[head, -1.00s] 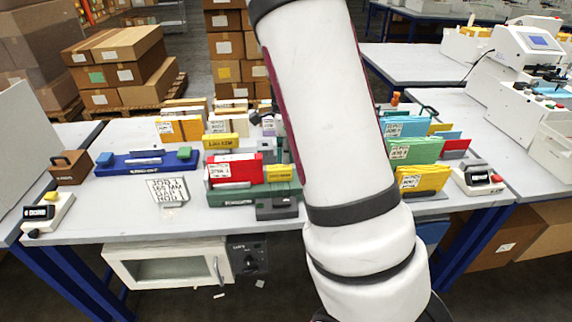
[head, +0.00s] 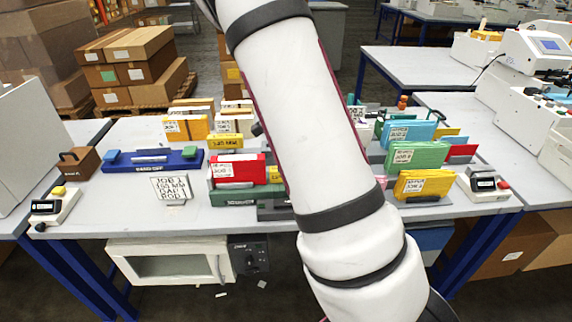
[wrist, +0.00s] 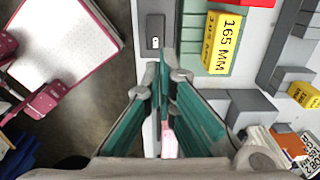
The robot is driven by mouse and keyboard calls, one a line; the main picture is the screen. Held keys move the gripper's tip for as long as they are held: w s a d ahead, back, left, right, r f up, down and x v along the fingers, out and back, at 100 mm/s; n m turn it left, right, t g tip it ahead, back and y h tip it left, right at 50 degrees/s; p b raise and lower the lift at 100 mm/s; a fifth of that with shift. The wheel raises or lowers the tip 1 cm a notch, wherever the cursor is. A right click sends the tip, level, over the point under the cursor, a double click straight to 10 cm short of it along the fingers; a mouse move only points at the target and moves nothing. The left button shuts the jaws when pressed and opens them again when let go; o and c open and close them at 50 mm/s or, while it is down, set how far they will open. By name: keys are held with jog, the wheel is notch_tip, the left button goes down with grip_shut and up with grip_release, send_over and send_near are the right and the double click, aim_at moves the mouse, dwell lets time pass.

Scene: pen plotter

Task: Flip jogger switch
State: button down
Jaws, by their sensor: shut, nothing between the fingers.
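The jogger is a green rack (head: 236,197) near the table's front edge in the head view, with red folders standing in it. Its grey front block is mostly hidden by my arm there. In the wrist view a dark grey box (wrist: 155,22) carries a small white switch (wrist: 155,43). It sits beside a green part (wrist: 218,65) with a yellow 165 MM label. My gripper (wrist: 166,72), with teal fingers, is shut and empty. Its tips appear just below and right of the switch in the picture; I cannot tell whether they touch the box. My gripper is hidden in the head view.
A blue rack (head: 150,161) and a white job card (head: 171,188) stand left of the jogger. Green and yellow folders (head: 424,184) stand right of my arm. Small control boxes (head: 54,206) sit at the table's ends. Bare tabletop (head: 110,205) lies at front left.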

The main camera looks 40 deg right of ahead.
notch_tip(320, 180, down, 10)
jog(key=shift+f, duration=0.25)
dwell(0.3)
